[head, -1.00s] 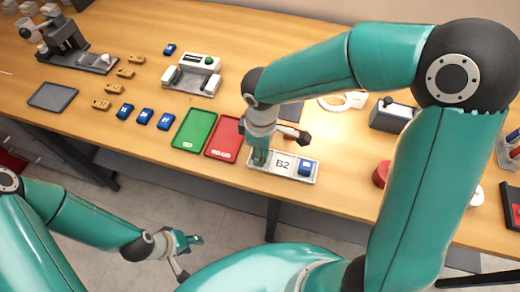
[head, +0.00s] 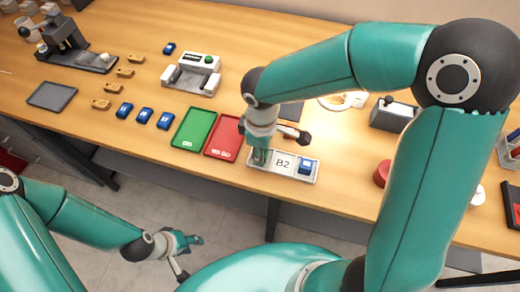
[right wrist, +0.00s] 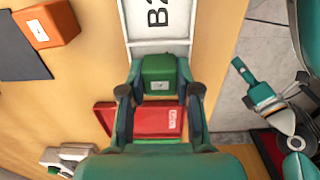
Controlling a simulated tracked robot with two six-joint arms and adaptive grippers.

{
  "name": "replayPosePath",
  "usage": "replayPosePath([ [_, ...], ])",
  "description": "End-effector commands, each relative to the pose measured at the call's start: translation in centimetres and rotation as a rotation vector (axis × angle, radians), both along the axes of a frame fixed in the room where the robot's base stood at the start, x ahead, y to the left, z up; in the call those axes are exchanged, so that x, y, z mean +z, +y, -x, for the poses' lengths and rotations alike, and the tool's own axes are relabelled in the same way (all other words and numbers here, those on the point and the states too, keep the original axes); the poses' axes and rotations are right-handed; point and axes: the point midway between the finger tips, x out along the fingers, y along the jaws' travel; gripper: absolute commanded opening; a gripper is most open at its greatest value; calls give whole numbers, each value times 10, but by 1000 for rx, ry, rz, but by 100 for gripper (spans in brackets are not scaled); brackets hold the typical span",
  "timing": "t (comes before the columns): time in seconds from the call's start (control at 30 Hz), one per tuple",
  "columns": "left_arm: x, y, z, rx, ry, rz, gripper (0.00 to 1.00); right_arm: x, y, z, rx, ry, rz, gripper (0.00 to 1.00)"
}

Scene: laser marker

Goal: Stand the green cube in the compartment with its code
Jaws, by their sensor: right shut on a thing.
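The green cube (right wrist: 160,73) has a small white label and sits between the fingers of my right gripper (right wrist: 159,95) in the right wrist view. My right gripper (head: 259,158) is shut on it at the left end of a pale holder (head: 250,166). The holder has a "B2" plate in its middle and a blue cube (head: 305,167) in its right end. In the head view, the gripper mostly hides the green cube. I cannot tell whether the cube touches the holder's floor. My left gripper (head: 190,257) is open and empty, in front of the table.
A red tray (head: 222,137) and a green tray (head: 192,129) lie left of the holder. Several blue cubes (head: 145,116) and tan blocks (head: 101,104) stand farther left. A grey device (head: 192,75) with a green button is behind. An orange block (right wrist: 46,27) shows in the wrist view.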

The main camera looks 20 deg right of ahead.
Motion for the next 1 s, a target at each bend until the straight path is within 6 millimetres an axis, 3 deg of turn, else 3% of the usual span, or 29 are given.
replayPosePath([
  [0.07, 0, 0, 0, 0, 0, 0, 40, 0, 0, 0, 0, 0, 0, 9],
  [0.1, 0, 0, 0, 0, 0, 0, 40, 0, 0, 0, 0, 0, 0, 35],
  [0.27, 0, 0, 0, 0, 0, 0, 40, 0, 0, 0, 0, 0, 0, 61],
  [0.7, 1, 0, 0, 0, 0, 0, 40, 4, 0, 0, 0, -1, 0, 61],
  [0.87, 1, 0, 0, 0, 0, 0, 40, 22, 0, -1, -1, -6, -1, 61],
  [1.0, 1, 0, 0, 0, 0, 0, 40, 49, 1, -2, -1, -7, -1, 61],
])
